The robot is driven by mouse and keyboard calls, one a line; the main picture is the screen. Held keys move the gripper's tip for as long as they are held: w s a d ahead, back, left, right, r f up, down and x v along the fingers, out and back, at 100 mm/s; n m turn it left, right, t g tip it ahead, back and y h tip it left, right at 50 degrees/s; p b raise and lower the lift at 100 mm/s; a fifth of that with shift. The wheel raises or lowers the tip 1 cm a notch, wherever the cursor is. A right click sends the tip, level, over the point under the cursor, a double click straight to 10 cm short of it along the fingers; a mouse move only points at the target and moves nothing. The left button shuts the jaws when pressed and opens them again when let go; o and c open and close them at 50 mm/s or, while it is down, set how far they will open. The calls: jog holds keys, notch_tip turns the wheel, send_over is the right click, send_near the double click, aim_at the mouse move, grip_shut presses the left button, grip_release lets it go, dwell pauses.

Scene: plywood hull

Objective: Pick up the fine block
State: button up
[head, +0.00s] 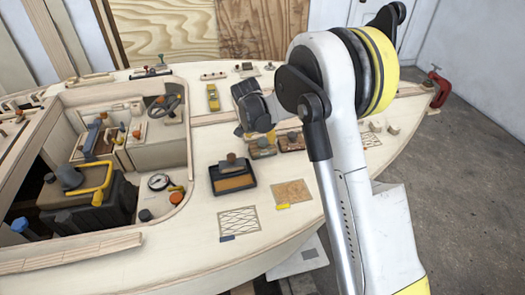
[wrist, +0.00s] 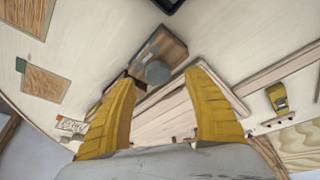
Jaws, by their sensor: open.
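Two small knobbed blocks sit side by side on the pale deck in the head view: a tan one (head: 262,148) and a reddish-brown one (head: 292,142). No label is readable, so I cannot tell which is the fine block. In the wrist view a brown block with a round grey knob (wrist: 172,49) lies beyond and between my fingertips, apart from them. A darker thing beside it is partly hidden by the left finger. My gripper (wrist: 162,77) has its yellow fingers spread, with nothing between them. In the head view my gripper (head: 252,108) hangs above the deck behind the blocks.
A black tray (head: 250,185) with another knobbed block stands left of the two blocks. A brown patch (head: 292,192) and a hatched patch (head: 239,222) lie nearer. A yellow tool (head: 213,97) lies behind. The open cockpit, with a black toolbox (head: 110,205), is at left.

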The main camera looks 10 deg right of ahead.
aim_at(263, 140)
jog(key=b+x, duration=0.2)
jog(key=x, duration=0.2)
jog(key=shift+d+f, duration=0.2)
jog(key=shift+f, duration=0.15)
jog(key=shift+r, duration=0.15)
grip_shut()
jog(key=shift+r, duration=0.1)
notch_tip(263, 140, up, 5)
jog(key=p, duration=0.2)
jog(key=shift+s+d+p, duration=0.1)
jog(key=shift+s+p, duration=0.05)
jog(key=shift+p, duration=0.2)
jog(key=s+d+r+p, duration=0.3)
jog(key=s+d+r, duration=0.2)
jog(key=s, duration=0.4)
jog(key=shift+s+d+r, duration=0.25)
jog(key=shift+s+r, duration=0.15)
